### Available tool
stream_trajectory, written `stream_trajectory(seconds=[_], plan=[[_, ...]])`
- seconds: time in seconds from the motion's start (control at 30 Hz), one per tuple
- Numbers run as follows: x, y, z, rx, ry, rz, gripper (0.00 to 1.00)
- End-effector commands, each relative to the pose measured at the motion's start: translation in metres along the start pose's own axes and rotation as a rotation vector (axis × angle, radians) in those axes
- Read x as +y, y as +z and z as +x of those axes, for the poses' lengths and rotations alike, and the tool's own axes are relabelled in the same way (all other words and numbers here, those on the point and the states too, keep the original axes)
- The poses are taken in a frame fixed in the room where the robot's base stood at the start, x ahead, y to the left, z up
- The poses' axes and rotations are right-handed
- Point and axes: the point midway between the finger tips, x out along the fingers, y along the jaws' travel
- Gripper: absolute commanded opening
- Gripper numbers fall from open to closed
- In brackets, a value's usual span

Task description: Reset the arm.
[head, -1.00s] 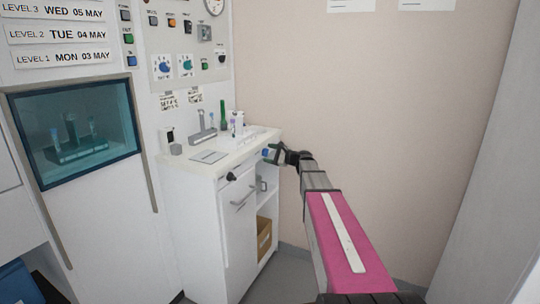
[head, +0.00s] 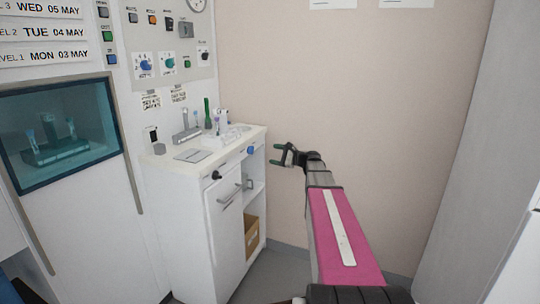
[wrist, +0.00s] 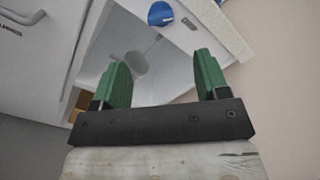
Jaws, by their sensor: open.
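My gripper (head: 284,155) is open, with green fingers and nothing between them. In the head view it hangs in the air to the right of the white cabinet (head: 228,225), apart from it. In the wrist view the two green fingers of my gripper (wrist: 162,82) stand wide apart. Beyond them are the cabinet's open shelf and a blue knob (wrist: 160,14). My arm with its pink link reaches up from the bottom of the head view.
The countertop (head: 178,170) holds a grey device (head: 187,134), a green tube (head: 207,112) and white items. A cardboard box (head: 251,236) sits on the cabinet's lower shelf. A glass window (head: 62,135) at left shows a tube rack. The beige wall (head: 350,90) behind my arm is bare below its papers.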

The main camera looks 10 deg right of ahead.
Motion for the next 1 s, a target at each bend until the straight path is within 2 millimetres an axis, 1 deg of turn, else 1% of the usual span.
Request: stream_trajectory(seconds=[0.33,0.4,0.47,0.57,0.67,0.7,0.77,0.8,0.87,0.9,0.97,1.0], plan=[[0.001,0.000,-0.001,0.001,0.002,-0.001,0.68],[0.007,0.001,0.000,0.006,0.016,-0.009,0.68],[0.019,0.002,0.002,0.019,0.046,-0.028,0.68],[0.053,0.006,0.009,0.052,0.136,-0.082,0.68],[0.102,0.010,0.013,0.097,0.274,-0.166,0.68],[0.124,0.012,0.014,0.113,0.337,-0.206,0.68],[0.155,0.015,0.013,0.136,0.436,-0.269,0.68],[0.178,0.017,0.012,0.148,0.506,-0.313,0.68],[0.210,0.020,0.007,0.164,0.616,-0.383,0.68],[0.231,0.022,0.002,0.172,0.692,-0.432,0.68],[0.261,0.026,-0.007,0.178,0.808,-0.506,0.68],[0.280,0.029,-0.014,0.180,0.886,-0.556,0.68]])
